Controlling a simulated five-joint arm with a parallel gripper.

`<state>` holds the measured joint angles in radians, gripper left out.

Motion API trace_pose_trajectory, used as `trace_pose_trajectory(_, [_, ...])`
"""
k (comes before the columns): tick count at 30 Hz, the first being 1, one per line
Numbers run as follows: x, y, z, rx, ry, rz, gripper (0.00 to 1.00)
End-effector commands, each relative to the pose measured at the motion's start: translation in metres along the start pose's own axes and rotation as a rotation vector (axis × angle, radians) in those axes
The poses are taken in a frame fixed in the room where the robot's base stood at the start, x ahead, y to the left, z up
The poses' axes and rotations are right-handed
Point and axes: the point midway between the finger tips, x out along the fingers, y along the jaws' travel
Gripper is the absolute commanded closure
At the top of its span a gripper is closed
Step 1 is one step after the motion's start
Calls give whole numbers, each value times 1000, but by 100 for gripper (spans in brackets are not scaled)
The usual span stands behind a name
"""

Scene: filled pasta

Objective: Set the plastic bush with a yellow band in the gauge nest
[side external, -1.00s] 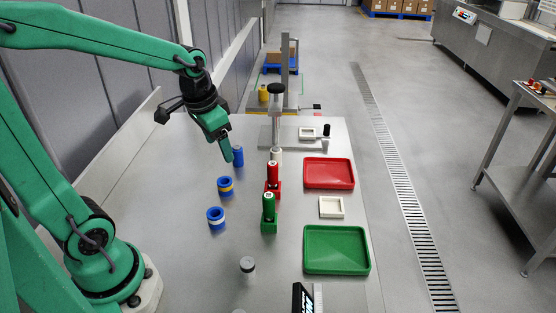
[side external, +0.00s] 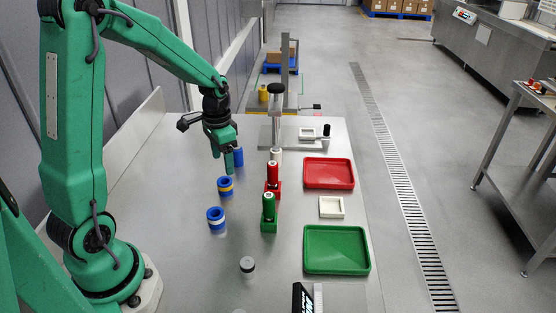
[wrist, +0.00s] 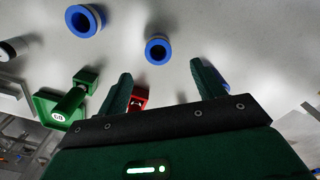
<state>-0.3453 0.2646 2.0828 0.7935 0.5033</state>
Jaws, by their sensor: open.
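The yellow-banded bush (side external: 225,186), a short blue ring, stands on the grey table. Its blue top and hole show in the wrist view (wrist: 157,50), just beyond the fingertips and roughly between them; its band is hard to see there. My gripper (side external: 222,165) is open and empty, above and behind the bush in the side view; it also shows in the wrist view (wrist: 160,70). A similar blue bush with a white band (side external: 216,218) stands nearer the side camera. I cannot tell which fixture is the gauge nest; a pale square-recessed block (side external: 307,133) sits beside a gauge stand (side external: 276,112).
A blue cylinder (side external: 238,156) stands close to my gripper. Red (side external: 272,178) and green (side external: 269,208) upright pieces stand to the right. Farther right are a red tray (side external: 329,173), a pale square dish (side external: 331,207) and a green tray (side external: 337,250). The front-left table is clear.

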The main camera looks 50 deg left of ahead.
Motion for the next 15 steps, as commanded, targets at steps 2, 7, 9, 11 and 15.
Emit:
trace_pose_trajectory(2, [5,0,0,0,-2,1,32])
trace_pose_trajectory(7, [19,1,0,-1,-3,1,32])
trace_pose_trajectory(9, [23,1,0,-1,-3,2,32])
trace_pose_trajectory(11, [25,1,0,-1,-1,1,32])
trace_pose_trajectory(15, [25,1,0,-1,-1,0,32])
